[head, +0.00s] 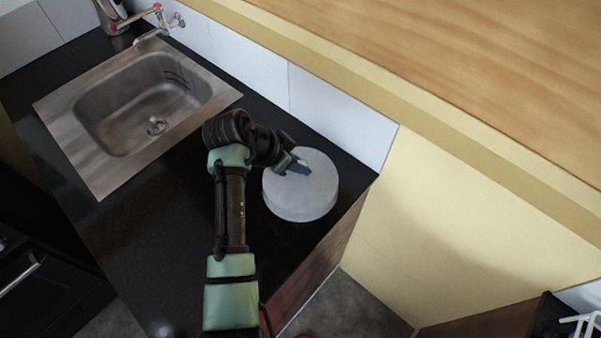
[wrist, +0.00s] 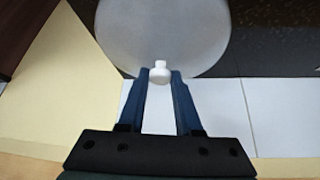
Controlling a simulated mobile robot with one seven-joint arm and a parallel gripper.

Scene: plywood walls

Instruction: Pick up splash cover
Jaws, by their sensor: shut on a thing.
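The splash cover (head: 301,190) is a round, pale, translucent dome near the right end of the black counter in the head view. In the wrist view the splash cover (wrist: 165,30) fills the top middle, with a small white knob (wrist: 160,69) at its near side. My gripper (head: 299,163) reaches over the cover's top from the left. In the wrist view my gripper (wrist: 160,76) has its two dark blue fingers on either side of the knob, shut on it. I cannot tell whether the cover is touching the counter or lifted.
A steel sink (head: 140,105) with a tap (head: 160,20) is set in the black counter (head: 150,230) to the left. White tiles (head: 335,115) and a yellow wall (head: 450,220) stand behind and right. The counter's right edge is close to the cover.

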